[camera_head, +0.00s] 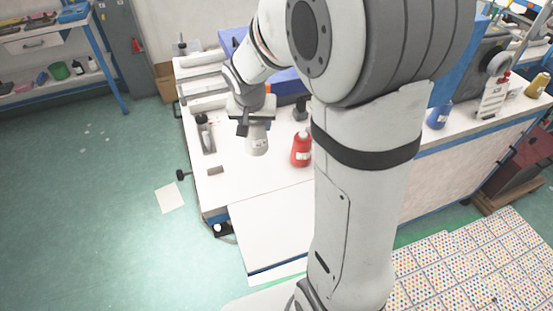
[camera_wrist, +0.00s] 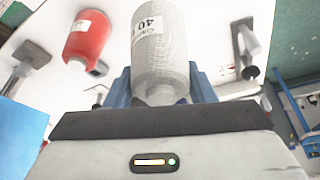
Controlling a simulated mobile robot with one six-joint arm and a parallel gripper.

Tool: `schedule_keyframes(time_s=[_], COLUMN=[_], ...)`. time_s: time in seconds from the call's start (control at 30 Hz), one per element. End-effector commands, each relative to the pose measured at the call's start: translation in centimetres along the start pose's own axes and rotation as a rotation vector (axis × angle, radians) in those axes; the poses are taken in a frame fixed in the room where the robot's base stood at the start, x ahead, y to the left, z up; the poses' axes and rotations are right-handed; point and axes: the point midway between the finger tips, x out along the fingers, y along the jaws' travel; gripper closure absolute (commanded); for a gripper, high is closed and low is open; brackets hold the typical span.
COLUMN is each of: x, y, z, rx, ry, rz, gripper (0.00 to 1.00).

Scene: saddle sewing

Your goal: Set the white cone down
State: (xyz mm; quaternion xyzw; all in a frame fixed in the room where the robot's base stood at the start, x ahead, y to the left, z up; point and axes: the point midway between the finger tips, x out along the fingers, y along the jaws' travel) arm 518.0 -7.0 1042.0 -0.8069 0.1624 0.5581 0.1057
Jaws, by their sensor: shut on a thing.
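The white cone (camera_head: 258,142) is a spool of white thread with a printed label. It hangs below my gripper (camera_head: 250,117), over the white table (camera_head: 235,200). In the wrist view the white cone (camera_wrist: 159,45) stands out between the fingers of my gripper (camera_wrist: 160,92), which is shut on it. I cannot tell whether the cone's far end touches the table.
A red cone (camera_head: 301,149) stands just right of the white one; the red cone also shows in the wrist view (camera_wrist: 88,38). A grey tool (camera_head: 205,133) lies to the left. A blue cone (camera_head: 439,115) stands farther right. The table's front middle is clear.

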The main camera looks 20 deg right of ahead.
Motion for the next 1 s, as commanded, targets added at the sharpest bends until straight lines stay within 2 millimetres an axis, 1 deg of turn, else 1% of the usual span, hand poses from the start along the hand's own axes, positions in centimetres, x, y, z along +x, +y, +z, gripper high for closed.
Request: schedule_keyframes(time_s=[0.03, 0.1, 0.2, 0.37, 0.53, 0.63, 0.97, 1.0], x=[1.0, 2.3, 3.7, 5.1, 7.5, 8.1, 8.3, 8.4], y=[0.1, 0.1, 0.0, 0.0, 0.0, 0.0, 0.0, 0.0], z=[0.5, 0.9, 1.5, 1.9, 2.8, 3.0, 3.1, 3.1], rx=[-0.003, -0.002, -0.002, -0.001, 0.0, 0.001, 0.002, 0.002], ry=[-0.006, -0.007, -0.006, -0.003, -0.004, -0.002, -0.001, -0.001], rz=[0.003, 0.003, 0.002, 0.002, 0.002, 0.001, 0.001, 0.001], gripper=[0.82, 0.82, 0.82, 0.82, 0.82, 0.82, 0.82, 0.5])
